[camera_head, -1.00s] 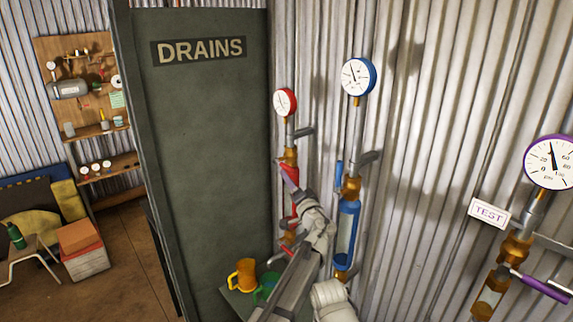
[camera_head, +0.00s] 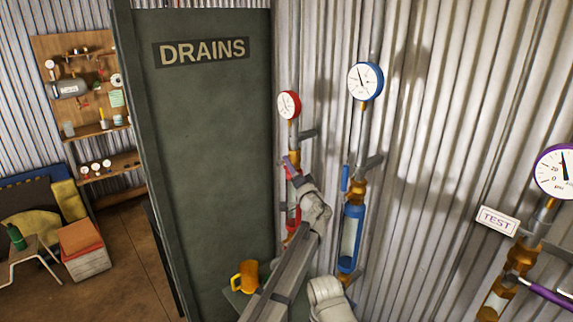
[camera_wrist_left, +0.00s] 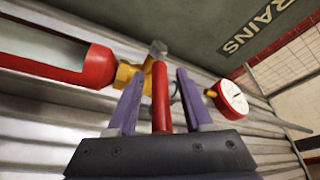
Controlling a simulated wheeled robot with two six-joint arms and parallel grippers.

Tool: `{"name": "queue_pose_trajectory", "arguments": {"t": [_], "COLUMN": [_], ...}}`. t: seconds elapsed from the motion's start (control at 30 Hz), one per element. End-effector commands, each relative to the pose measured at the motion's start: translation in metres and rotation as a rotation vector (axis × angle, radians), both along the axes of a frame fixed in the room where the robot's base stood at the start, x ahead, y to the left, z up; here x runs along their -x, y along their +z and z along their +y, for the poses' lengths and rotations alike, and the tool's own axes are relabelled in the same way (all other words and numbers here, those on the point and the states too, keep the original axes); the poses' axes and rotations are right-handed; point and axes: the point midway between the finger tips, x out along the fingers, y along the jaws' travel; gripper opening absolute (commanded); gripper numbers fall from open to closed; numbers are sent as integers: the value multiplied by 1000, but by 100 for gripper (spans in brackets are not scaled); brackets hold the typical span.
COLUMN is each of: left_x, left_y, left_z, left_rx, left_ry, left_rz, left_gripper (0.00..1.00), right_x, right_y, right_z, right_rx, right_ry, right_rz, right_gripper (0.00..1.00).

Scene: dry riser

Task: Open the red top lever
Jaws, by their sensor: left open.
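The red top lever (camera_wrist_left: 160,97) is a straight red bar on a brass valve (camera_wrist_left: 127,74) in the left wrist view. My left gripper (camera_wrist_left: 156,90) has its two purple fingers open, one on each side of the lever, with gaps visible beside it. In the head view my left gripper (camera_head: 291,169) is at the red-gauge pipe, below the red gauge (camera_head: 289,105), and largely hides the valve and lever. A red sight tube (camera_wrist_left: 59,55) joins the valve in the wrist view. My right gripper is out of view.
A blue-gauge pipe (camera_head: 353,210) stands close to the right of my left arm. A grey DRAINS panel (camera_head: 205,150) is on the left. A purple-gauge pipe with a TEST sign (camera_head: 497,221) is at far right.

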Motion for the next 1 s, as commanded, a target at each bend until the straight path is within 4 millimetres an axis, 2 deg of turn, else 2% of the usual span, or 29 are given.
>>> {"name": "queue_pose_trajectory", "arguments": {"t": [0.27, 0.7, 1.0], "left_x": [-2, -2, -2], "left_y": [0, 0, 0], "left_z": [0, 0, 0], "left_rx": [1, 1, 1], "left_ry": [-2, -1, -1], "left_rz": [0, 0, 0], "left_gripper": [51, 1, 0], "right_x": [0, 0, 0], "right_y": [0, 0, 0], "right_z": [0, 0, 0], "right_rx": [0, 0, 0], "right_ry": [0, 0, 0], "right_rz": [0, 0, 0], "right_gripper": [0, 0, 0]}}
